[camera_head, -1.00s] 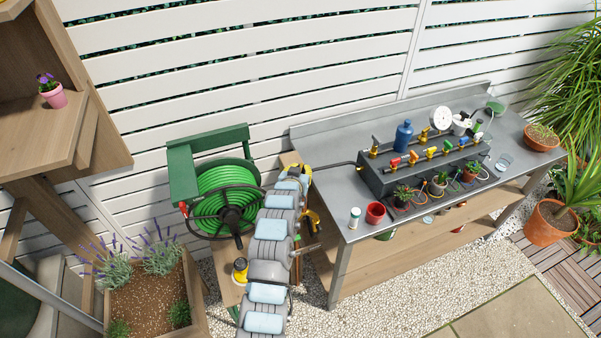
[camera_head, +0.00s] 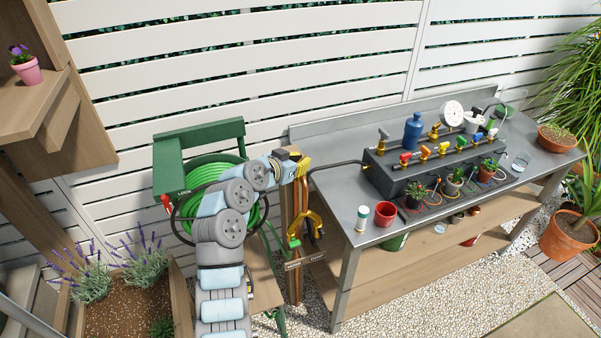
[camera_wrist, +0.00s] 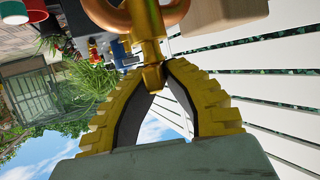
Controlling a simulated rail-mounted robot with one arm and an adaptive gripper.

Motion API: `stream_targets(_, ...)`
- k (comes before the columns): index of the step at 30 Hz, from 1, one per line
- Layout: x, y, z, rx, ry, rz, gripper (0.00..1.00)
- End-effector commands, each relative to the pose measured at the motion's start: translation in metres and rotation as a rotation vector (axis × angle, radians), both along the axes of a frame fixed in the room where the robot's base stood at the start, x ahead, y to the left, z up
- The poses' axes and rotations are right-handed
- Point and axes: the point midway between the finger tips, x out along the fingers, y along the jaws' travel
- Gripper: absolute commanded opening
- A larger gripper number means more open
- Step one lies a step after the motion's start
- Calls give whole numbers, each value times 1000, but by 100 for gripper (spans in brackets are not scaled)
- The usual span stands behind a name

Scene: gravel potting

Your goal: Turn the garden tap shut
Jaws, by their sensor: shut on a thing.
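The tap shows in the wrist view as a brass stem (camera_wrist: 148,22) with an orange ring-shaped part around it at the top edge. My gripper (camera_wrist: 158,62) has yellow ribbed fingers with dark inner faces. The fingertips close together on the brass part, so the gripper is shut on the tap. In the head view my arm reaches up to the top of the wooden post (camera_head: 296,275), left of the bench. There the fingers and tap are small and hard to tell apart.
A green hose reel (camera_head: 205,172) stands just left of the post. The metal bench (camera_head: 340,190) on the right carries a dark manifold block, a red pot (camera_head: 385,214) and several plants. A dark pipe (camera_head: 335,163) runs from the post to the manifold. The white fence (camera_head: 250,70) stands behind.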

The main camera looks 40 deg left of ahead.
Motion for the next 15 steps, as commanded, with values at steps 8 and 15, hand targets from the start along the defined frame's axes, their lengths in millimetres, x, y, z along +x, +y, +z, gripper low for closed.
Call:
stream_targets(8, 0, 1, -8, -3, 2, -121, 0)
stream_targets(15, 0, 0, -6, -3, 3, -219, 0)
